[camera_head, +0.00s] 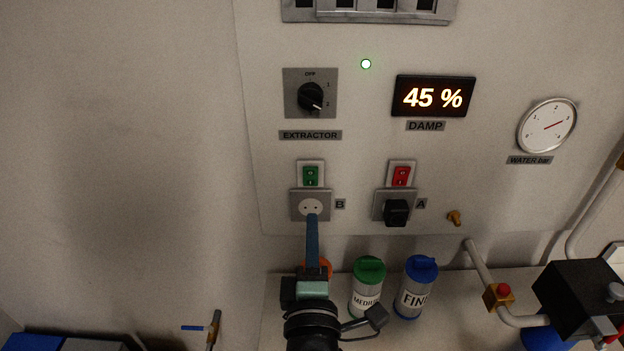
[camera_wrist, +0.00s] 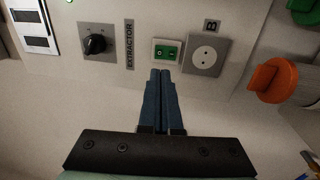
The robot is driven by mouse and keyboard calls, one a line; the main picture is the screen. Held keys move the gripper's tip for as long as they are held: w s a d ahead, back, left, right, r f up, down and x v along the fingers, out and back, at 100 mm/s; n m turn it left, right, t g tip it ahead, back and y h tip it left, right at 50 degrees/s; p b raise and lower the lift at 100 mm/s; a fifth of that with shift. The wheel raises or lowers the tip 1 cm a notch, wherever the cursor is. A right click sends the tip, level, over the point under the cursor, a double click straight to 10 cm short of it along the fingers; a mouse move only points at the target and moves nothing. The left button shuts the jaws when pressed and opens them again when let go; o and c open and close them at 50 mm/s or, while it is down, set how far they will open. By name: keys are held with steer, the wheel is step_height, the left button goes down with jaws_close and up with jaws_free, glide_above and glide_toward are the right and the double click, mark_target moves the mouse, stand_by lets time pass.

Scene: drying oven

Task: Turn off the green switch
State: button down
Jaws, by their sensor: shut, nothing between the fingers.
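The green switch (camera_head: 310,176) sits in a pale frame on the wall panel, above socket B (camera_head: 311,206). In the wrist view the green switch (camera_wrist: 166,51) is just beyond the fingertips, beside the socket (camera_wrist: 205,54). My gripper (camera_head: 312,218) is shut and empty, with its blue fingers pointing up at the panel. In the head view its tips overlap the lower part of socket B. In the wrist view the closed tips (camera_wrist: 160,72) lie near the switch's edge. I cannot tell whether they touch the panel.
A red switch (camera_head: 401,175) sits above socket A, which holds a black plug (camera_head: 396,212). The extractor knob (camera_head: 310,97) is higher on the panel. Green-lidded (camera_head: 368,270) and blue-lidded (camera_head: 420,270) jars stand below, right of my arm. The wall at left is bare.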

mark_target(312, 173)
steer(key=w, duration=0.3)
steer(key=w+r+p, duration=0.1)
steer(key=w, duration=0.6)
steer(key=shift+r+p, duration=0.15)
steer(key=shift+p, duration=0.2)
